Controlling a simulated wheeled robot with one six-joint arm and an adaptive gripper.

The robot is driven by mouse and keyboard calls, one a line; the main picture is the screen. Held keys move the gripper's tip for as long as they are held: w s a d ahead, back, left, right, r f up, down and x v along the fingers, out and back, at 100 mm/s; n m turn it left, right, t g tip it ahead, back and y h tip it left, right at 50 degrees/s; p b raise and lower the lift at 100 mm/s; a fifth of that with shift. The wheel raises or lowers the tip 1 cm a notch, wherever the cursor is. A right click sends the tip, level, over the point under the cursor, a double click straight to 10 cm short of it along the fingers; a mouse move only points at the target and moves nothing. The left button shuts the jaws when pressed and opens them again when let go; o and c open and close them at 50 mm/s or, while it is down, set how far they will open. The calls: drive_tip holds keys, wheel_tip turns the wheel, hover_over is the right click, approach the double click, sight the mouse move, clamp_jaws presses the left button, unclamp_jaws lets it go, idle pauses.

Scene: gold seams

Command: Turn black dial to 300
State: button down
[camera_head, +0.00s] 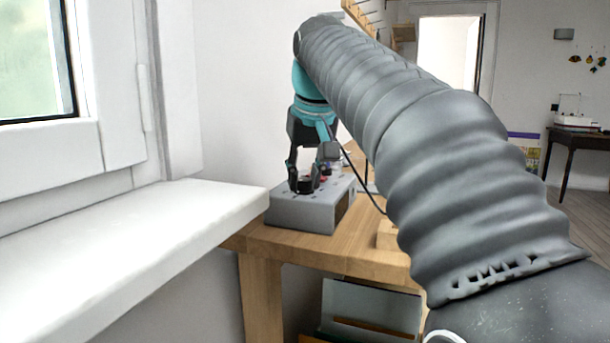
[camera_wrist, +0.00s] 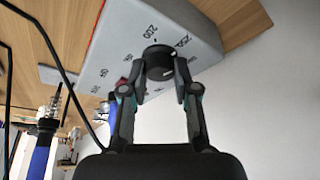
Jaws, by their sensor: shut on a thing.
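The black dial (camera_wrist: 158,62) sits on the face of a grey box (camera_wrist: 110,55) with printed numbers around it. The marks 200 and 250 can be read near the dial in the wrist view; its exact setting is too small to read. My gripper (camera_wrist: 160,72) is shut on the dial, one finger on each side. In the head view my gripper (camera_head: 304,184) reaches down onto the top of the grey box (camera_head: 300,212), and the dial is mostly hidden between the fingers.
The box stands on a wooden table (camera_head: 330,250) by a white window sill (camera_head: 130,225). A soldering iron with a blue handle (camera_wrist: 40,155) and black cables lie to the left in the wrist view. A small wooden block (camera_head: 387,236) is right of the box.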

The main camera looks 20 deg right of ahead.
drive_tip(key=shift+r+m+p, duration=0.1)
drive_tip(key=shift+m+p, duration=0.3)
drive_tip(key=m+h+p, duration=0.1)
drive_tip(key=m+p, duration=0.2)
drive_tip(key=shift+a+m+h, duration=0.1)
drive_tip(key=shift+m+h, duration=0.3)
drive_tip(key=shift+m+g+h+p, duration=0.35)
drive_tip(key=shift+m+p, duration=0.3)
drive_tip(key=shift+m, duration=0.45)
drive_tip(key=shift+m+g+h+p, duration=0.25)
drive_tip(key=shift+m+h+p, duration=0.3)
drive_tip(key=shift+m, duration=0.55)
drive_tip(key=c, duration=0.9)
unclamp_jaws()
drive_tip(key=shift+o, duration=0.2)
drive_tip(key=v, duration=1.1)
drive_tip(key=shift+r, duration=0.45)
